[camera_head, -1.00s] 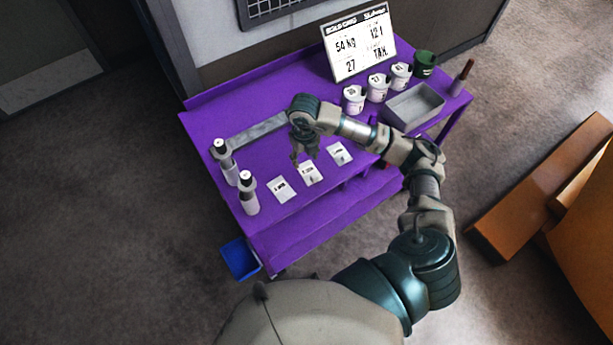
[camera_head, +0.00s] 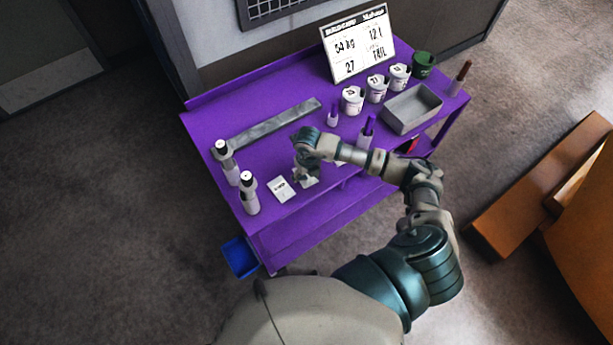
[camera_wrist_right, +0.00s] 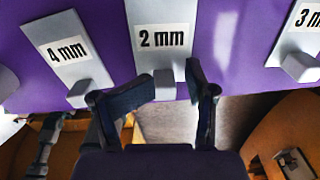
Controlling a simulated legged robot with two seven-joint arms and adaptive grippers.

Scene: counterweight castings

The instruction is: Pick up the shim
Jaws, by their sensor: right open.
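The shims are flat pale plates with printed labels, each with a small raised block at its near end. In the right wrist view, the 2 mm shim (camera_wrist_right: 160,38) is in the middle, the 4 mm shim (camera_wrist_right: 70,52) at left and the 3 mm shim (camera_wrist_right: 302,35) cut off at right. My right gripper (camera_wrist_right: 170,80) is open, its fingers on either side of the 2 mm shim's block; contact cannot be told. In the head view, my right gripper (camera_head: 304,176) covers much of the middle plate. The left plate (camera_head: 282,190) is clear. My left gripper is not in view.
The purple table (camera_head: 205,115) holds a long grey bar (camera_head: 270,124), two white bottles (camera_head: 249,194) at left, several white cups (camera_head: 377,88), a green cup (camera_head: 424,64) and a grey tray (camera_head: 412,108). A sign (camera_head: 358,45) stands behind. A blue bin (camera_head: 240,257) sits below.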

